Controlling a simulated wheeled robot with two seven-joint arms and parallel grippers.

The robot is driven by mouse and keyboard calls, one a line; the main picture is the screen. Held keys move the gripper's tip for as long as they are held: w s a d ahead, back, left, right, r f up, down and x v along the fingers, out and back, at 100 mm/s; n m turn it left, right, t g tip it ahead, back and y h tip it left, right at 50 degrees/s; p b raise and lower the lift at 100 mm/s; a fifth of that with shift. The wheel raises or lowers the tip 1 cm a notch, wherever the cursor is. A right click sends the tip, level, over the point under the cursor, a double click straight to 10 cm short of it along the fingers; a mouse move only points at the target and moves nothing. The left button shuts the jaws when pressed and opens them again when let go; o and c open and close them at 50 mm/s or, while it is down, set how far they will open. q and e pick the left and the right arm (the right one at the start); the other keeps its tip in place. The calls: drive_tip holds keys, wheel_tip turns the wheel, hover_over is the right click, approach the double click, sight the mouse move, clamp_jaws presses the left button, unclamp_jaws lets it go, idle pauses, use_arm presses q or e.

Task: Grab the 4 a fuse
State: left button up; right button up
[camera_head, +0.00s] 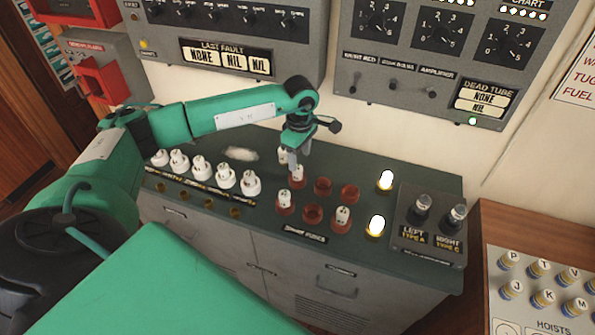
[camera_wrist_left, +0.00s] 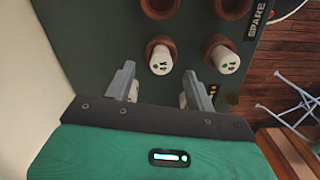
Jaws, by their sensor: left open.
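Several white spare fuses stand in red-brown round holders on the dark green counter. In the head view one fuse (camera_head: 285,198) is at the front left and another (camera_head: 343,215) at the front right. One more fuse (camera_head: 297,174) is right below my left gripper (camera_head: 297,153). Their ratings are too small to read, so I cannot tell which is 4 A. In the left wrist view my left gripper (camera_wrist_left: 158,72) is open, with a fuse (camera_wrist_left: 161,61) just beyond and between its fingertips. A second fuse (camera_wrist_left: 226,61) is to the right. White parts behind the fingers are mostly hidden.
Empty holders (camera_head: 313,213) sit among the fuses. A row of white knob-like fuses (camera_head: 225,175) is to the left. Lit lamps (camera_head: 376,225) and a panel with two dark knobs (camera_head: 398,238) stand on the right. A control panel wall (camera_head: 405,105) rises behind.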

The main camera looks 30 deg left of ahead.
sight(298, 167)
use_arm(q)
drive_tip(key=shift+s+f+p, duration=0.1)
drive_tip(key=shift+f+p, duration=0.4)
drive_tip(key=shift+p, duration=0.05)
drive_tip(key=f+p, duration=0.1)
drive_tip(key=f, duration=0.1)
drive_tip(key=f+p, duration=0.1)
drive_tip(key=f, duration=0.1)
drive_tip(key=shift+a, duration=0.2)
drive_tip(key=shift+f, duration=0.2)
drive_tip(key=c, duration=1)
drive_tip(key=shift+c, duration=0.3)
drive_tip(key=shift+r, duration=0.1)
